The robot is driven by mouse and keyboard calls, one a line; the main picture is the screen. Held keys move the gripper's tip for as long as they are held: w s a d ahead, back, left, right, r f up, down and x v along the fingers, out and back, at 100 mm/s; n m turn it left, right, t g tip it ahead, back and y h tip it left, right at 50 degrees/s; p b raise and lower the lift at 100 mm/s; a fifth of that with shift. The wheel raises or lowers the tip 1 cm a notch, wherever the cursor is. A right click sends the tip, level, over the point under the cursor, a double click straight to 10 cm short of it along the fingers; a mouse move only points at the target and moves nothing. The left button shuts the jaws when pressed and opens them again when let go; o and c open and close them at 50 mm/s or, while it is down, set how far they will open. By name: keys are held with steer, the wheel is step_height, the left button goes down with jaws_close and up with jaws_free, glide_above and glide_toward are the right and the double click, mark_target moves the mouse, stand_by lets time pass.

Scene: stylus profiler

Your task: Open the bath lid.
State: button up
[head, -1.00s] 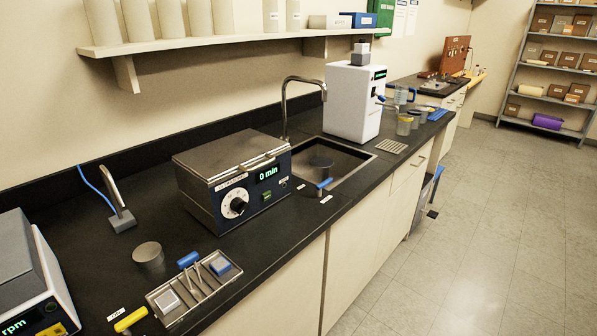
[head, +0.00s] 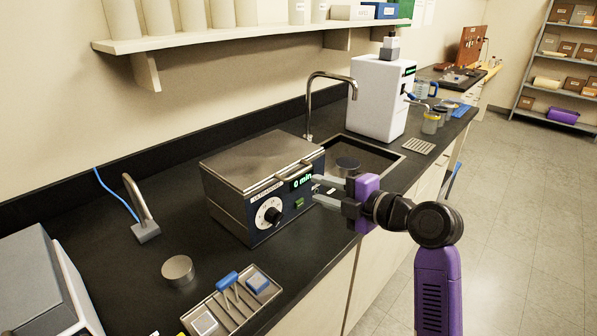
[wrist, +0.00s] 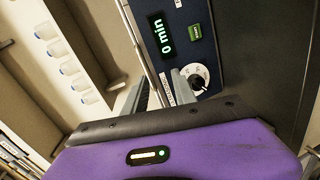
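The ultrasonic bath (head: 235,214) is a dark blue box on the bench in the head view. Its grey metal lid (head: 250,160) lies flat and shut on top, with a bar handle (head: 293,169) along the front edge. My gripper (head: 314,188) is open and empty, its fingers pointing at the front of the bath near the handle and the "0 min" display (head: 302,182). In the wrist view, the gripper's fingers (wrist: 162,88) stand apart before the display (wrist: 166,34) and dial (wrist: 197,77). Whether they touch anything is unclear.
A sink with a tap (head: 330,95) and a white instrument (head: 380,98) stand beyond the bath. A tray (head: 232,305) with tools and a round grey disc (head: 178,270) lie nearer. A shelf (head: 240,38) runs above along the wall.

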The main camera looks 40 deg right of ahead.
mark_target(299, 171)
steer(key=shift+n+y, duration=0.3)
steer(key=shift+n, duration=0.6)
steer(key=shift+w+d+r+p, duration=0.2)
steer(key=shift+w+p, duration=0.2)
steer(key=shift+w, duration=1.6)
steer(key=shift+w+d+r+p, duration=0.15)
steer(key=shift+w+p, duration=0.2)
steer(key=shift+w, duration=1.6)
steer(key=shift+a, duration=0.1)
jaws_close()
